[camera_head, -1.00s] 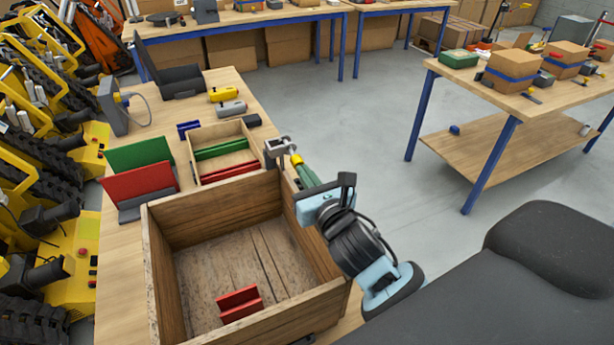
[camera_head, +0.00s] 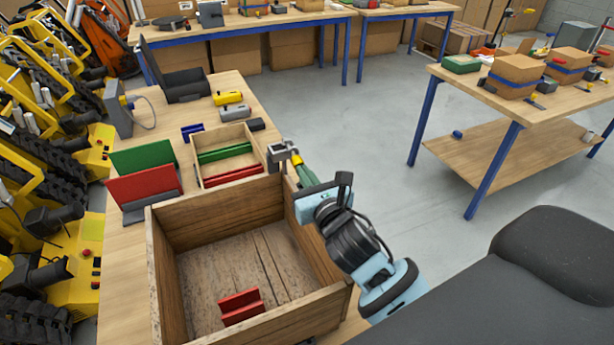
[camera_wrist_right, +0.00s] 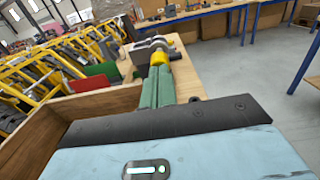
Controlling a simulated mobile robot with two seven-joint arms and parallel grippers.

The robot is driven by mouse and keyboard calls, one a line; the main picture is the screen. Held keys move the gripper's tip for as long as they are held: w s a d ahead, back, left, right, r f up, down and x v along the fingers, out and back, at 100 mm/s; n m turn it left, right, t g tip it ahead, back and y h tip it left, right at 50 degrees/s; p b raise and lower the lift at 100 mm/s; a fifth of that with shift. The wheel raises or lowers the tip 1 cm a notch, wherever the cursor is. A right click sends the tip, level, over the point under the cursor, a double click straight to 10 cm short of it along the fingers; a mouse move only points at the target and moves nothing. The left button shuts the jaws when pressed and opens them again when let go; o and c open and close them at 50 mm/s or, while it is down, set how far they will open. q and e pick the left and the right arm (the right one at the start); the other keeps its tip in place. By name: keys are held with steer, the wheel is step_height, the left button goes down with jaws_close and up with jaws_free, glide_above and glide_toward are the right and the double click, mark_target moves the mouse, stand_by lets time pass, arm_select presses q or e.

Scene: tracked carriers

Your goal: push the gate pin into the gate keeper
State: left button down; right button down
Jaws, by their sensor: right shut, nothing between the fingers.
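The gate keeper (camera_head: 278,156) is a small grey metal bracket at the far right corner of the wooden crate. The gate pin (camera_head: 295,159) shows as a short yellow piece at the keeper's right side. My right gripper (camera_head: 299,167) has green fingers, shut and empty, with their tips at the yellow end of the pin. In the right wrist view the yellow pin end (camera_wrist_right: 159,58) lies right in front of the fingertips (camera_wrist_right: 157,72), with the grey keeper (camera_wrist_right: 150,45) beyond it. The pin's depth in the keeper is hidden. My left gripper is not in view.
The open wooden crate (camera_head: 163,262) holds a red block (camera_head: 240,306). A smaller tray (camera_head: 201,172) with green and red pieces stands behind it. Red (camera_head: 145,188) and green (camera_head: 143,156) panels stand to the left.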

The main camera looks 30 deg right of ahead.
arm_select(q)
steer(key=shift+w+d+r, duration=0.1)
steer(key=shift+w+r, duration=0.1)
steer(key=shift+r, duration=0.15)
arm_select(e)
steer(key=shift+w+d+r, duration=0.1)
steer(key=shift+w, duration=0.65)
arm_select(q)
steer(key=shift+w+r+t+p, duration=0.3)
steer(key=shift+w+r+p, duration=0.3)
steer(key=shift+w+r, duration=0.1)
arm_select(e)
steer(key=s, duration=0.2)
steer(key=shift+s, duration=0.4)
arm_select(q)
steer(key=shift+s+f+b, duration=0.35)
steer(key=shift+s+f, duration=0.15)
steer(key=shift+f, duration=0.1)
arm_select(e)
steer(key=s, duration=0.7)
steer(key=shift+s+a, duration=0.35)
steer(key=shift+s, duration=0.05)
